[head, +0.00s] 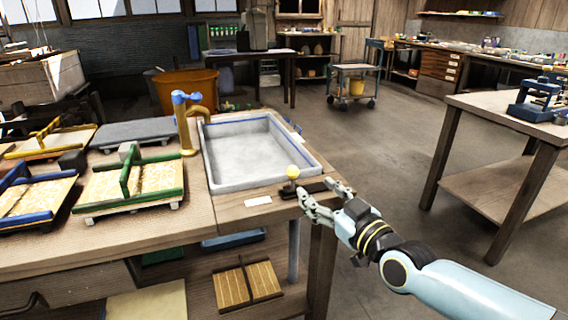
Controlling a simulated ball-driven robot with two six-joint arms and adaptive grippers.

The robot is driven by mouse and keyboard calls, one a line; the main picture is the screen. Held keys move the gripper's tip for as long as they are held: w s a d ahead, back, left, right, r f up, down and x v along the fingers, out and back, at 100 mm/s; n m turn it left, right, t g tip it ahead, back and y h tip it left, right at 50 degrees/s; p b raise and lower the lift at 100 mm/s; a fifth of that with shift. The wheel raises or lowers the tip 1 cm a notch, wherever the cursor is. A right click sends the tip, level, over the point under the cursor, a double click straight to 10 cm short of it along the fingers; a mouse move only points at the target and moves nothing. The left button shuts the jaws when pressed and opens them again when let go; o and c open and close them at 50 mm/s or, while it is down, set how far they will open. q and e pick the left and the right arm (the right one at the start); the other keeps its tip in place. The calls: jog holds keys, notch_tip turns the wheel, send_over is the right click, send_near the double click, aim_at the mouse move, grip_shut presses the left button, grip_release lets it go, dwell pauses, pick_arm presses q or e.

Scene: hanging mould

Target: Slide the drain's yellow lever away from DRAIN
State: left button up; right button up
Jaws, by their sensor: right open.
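The drain's yellow lever knob (292,172) stands on a short stem at the front right corner of the bench, just in front of the grey basin (216,165). A dark slide plate (316,186) lies beside it. A small white label (258,201) lies on the bench to the left of the lever; its lettering is too small to read. My right gripper (322,192) is open at the bench edge, its fingers just right of and below the knob. I cannot tell whether a finger touches the lever. My left gripper is not in view.
A yellow tap with a blue handle (184,120) stands left of the basin. Mould frames with green (130,185) and blue (30,195) bars lie on the left of the bench (180,240). Open floor (390,160) separates the bench from another table (500,115) at right.

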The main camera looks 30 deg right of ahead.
aim_at(296, 176)
jog(key=w+b, duration=0.1)
jog(key=w, duration=0.3)
jog(key=w+b, duration=0.2)
jog(key=w, duration=0.3)
jog(key=shift+w+d+f+b, duration=0.15)
jog(key=shift+w+f+b, duration=0.05)
jog(key=shift+w+b, duration=0.1)
jog(key=shift+w+r, duration=0.1)
jog(key=shift+w, duration=0.35)
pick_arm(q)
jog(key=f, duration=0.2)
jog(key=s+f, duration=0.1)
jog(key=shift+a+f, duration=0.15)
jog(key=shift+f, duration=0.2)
pick_arm(e)
jog(key=shift+c, duration=0.3)
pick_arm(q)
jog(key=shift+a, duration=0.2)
pick_arm(e)
grip_shut()
